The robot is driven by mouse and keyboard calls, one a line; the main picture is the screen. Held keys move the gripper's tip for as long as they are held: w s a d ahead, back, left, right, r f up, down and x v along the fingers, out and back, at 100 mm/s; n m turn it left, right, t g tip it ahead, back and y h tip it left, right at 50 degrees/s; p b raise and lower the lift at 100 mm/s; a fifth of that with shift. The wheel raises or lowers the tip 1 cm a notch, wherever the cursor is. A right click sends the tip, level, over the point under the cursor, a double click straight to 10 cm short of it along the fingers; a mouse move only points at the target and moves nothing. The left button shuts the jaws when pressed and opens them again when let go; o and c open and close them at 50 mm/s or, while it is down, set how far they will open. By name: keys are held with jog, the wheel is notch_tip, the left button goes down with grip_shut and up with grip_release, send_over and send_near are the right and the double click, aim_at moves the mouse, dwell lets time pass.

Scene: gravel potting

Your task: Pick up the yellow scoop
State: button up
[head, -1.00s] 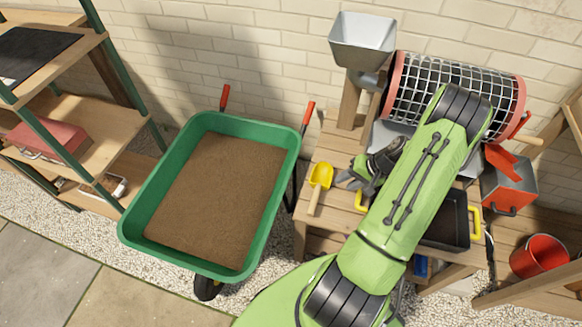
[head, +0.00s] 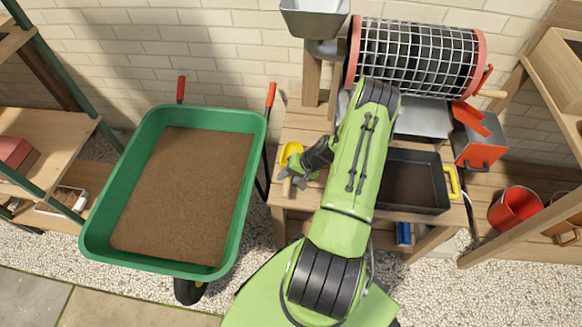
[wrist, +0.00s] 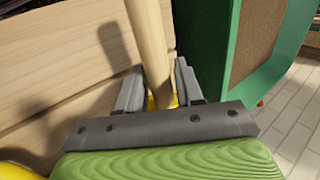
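The yellow scoop (head: 291,151) lies on the wooden bench, left of my arm in the head view, its bowl toward the wall and its wooden handle toward the bench's front edge. My gripper (head: 294,177) is down at the scoop and partly covers it. In the wrist view the pale handle (wrist: 147,38) runs between the two fingers of my gripper (wrist: 160,70). The fingers look open around it, with narrow gaps showing yellow on both sides. Most of the bowl is hidden there by the gripper.
A green wheelbarrow (head: 100,233) full of brown soil stands left of the bench. A black tray (head: 446,205) with a yellow handle sits right of my arm. A mesh drum sieve (head: 415,55) stands behind; a red bucket (head: 514,207) is at right.

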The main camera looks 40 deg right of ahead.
jog(key=shift+w+a+f, duration=0.1)
jog(key=shift+w+f, duration=0.05)
jog(key=shift+f, duration=0.15)
jog(key=shift+r, duration=0.15)
jog(key=shift+c, duration=0.6)
grip_shut()
notch_tip(320, 180, up, 10)
jog(key=p, duration=0.4)
